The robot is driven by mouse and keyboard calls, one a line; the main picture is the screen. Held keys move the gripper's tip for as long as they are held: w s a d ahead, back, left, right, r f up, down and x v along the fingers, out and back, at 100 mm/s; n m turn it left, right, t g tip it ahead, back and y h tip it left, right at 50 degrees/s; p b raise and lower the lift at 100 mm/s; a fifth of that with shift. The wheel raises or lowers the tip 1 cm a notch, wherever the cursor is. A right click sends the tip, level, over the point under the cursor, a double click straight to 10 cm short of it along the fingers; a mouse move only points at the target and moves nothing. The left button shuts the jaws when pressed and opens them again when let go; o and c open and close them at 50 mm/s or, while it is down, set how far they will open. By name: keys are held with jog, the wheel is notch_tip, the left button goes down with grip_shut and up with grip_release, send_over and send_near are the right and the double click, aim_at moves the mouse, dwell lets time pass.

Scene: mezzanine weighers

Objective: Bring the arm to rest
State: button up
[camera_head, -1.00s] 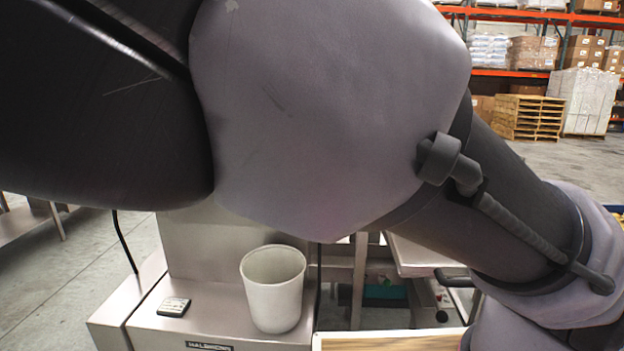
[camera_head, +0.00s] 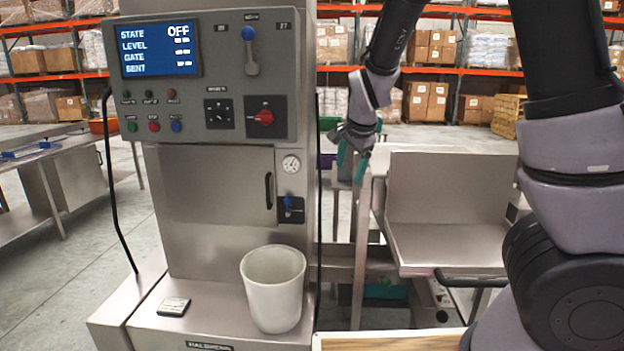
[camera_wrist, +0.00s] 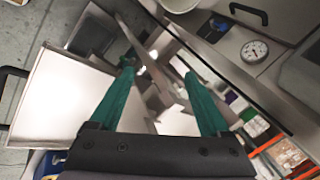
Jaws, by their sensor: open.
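My gripper (camera_head: 353,160) hangs in the air in the head view, right of the steel weighing machine (camera_head: 205,200) and in front of the racks. Its two green fingers point down. In the wrist view my gripper (camera_wrist: 163,90) shows its green fingers spread apart with nothing between them. My arm comes down from the upper right of the head view and bends at the wrist above the gripper. The machine's screen (camera_head: 160,48) reads STATE OFF.
A white bucket (camera_head: 273,300) stands on the machine's base beside a small dark-faced device (camera_head: 173,306). A steel tray stand (camera_head: 447,245) is right of the machine, below my gripper's level. A gauge (camera_head: 291,164) sits on the machine's front. Shelving with boxes (camera_head: 428,100) stands far behind.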

jog(key=s+d+r+n, duration=0.2)
jog(key=s+d+r, duration=0.3)
jog(key=s, duration=0.2)
jog(key=s+d+r+n+t, duration=0.1)
jog(key=s+d+r+n, duration=0.1)
jog(key=s+d+r, duration=0.3)
jog(key=s+d+r+n+t, duration=0.1)
jog(key=s+d+r+n, duration=0.2)
jog(key=s, duration=0.7)
jog(key=shift+s+d+r+y, duration=0.35)
jog(key=shift+d+r, duration=0.65)
jog(key=shift+r, duration=0.8)
jog(key=shift+w, duration=0.1)
